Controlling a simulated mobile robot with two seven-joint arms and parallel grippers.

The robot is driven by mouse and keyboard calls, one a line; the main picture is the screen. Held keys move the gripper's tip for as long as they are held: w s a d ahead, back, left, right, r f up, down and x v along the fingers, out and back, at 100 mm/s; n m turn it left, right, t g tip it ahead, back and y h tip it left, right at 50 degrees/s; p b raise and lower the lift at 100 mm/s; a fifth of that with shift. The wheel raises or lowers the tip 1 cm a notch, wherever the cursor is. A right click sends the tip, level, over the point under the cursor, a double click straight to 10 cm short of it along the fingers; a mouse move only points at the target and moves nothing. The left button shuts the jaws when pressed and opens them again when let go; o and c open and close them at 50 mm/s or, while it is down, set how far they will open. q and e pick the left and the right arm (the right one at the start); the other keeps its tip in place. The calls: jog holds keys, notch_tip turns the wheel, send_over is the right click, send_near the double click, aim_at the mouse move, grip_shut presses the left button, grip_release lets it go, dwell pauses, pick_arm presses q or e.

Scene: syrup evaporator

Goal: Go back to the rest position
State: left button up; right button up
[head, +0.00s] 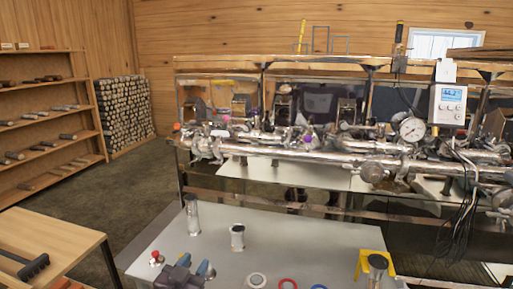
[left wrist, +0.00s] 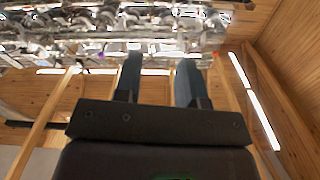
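My left gripper (head: 195,267) is low in the head view, over the near left part of the grey worktop (head: 285,240). It points away from me, and its two blue-grey fingers stand apart. In the left wrist view the open fingers (left wrist: 158,78) have nothing between them, with the shiny pipework beyond. My right gripper is in neither view.
Steel cylinders (head: 192,215) (head: 237,237), a red-topped fitting (head: 156,259), rings (head: 288,284) and a yellow bracket (head: 372,264) are on the worktop. The evaporator pipework (head: 300,152) runs behind. A wooden table (head: 50,240) stands at left, with shelves (head: 45,120) beyond.

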pick_arm(q)
jog(key=s+a+f+n+g+y, duration=0.2)
jog(key=s+a+f, duration=0.4)
jog(key=s+f, duration=0.5)
jog(key=s+a+f+n+g+y, duration=0.1)
jog(key=s+a+f+g+y, duration=0.1)
jog(key=s+a+f, duration=0.5)
jog(key=s+f+g, duration=0.1)
jog(key=s+f, duration=0.3)
jog(key=s, duration=0.3)
jog(key=shift+n+g+y, duration=0.3)
jog(key=shift+n+y, duration=0.1)
jog(key=shift+f, duration=0.1)
